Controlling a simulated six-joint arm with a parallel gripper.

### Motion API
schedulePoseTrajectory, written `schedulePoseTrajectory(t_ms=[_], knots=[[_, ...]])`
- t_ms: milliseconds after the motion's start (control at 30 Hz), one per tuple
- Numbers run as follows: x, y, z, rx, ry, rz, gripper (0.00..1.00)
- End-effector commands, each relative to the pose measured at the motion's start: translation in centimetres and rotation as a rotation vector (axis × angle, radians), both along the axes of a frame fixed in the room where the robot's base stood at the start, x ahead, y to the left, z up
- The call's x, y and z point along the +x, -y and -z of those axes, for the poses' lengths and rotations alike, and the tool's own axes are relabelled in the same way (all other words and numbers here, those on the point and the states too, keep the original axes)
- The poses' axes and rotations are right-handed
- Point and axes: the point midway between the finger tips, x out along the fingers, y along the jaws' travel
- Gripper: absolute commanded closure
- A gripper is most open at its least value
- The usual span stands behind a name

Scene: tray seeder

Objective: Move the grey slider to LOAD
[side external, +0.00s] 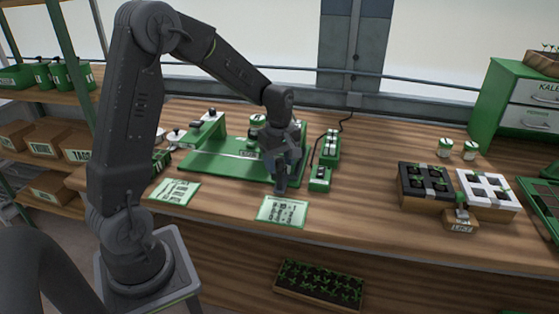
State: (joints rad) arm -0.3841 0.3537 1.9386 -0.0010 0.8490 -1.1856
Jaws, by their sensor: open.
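The green seeder (212,166) lies flat on the wooden bench, left of my gripper. A small pale label (249,155) is on its back right part, with lettering too small to read surely. My gripper (281,187) is open and points down at the seeder's right end, just behind a printed card. I see nothing between its fingers. I cannot surely pick out the grey slider; my gripper and wrist cover part of the seeder's right end. Whether the gripper touches anything there I cannot tell.
Green units (320,179) stand close right of my gripper. Printed cards lie in front (282,211) and at left (174,191). A black tray (425,199) and a white tray (489,205) sit farther right. The bench between is mostly clear.

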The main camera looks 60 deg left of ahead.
Motion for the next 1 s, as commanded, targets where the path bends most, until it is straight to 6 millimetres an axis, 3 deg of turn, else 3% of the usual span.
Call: schedulePoseTrajectory(t_ms=[233,767,1000], knots=[[0.0,0.0,0.05,0.0,0.0,0.0,0.49],[0.0,0.0,0.01,0.0,0.0,0.0,1.0],[-0.02,0.0,0.0,0.0,-0.001,0.0,1.0]])
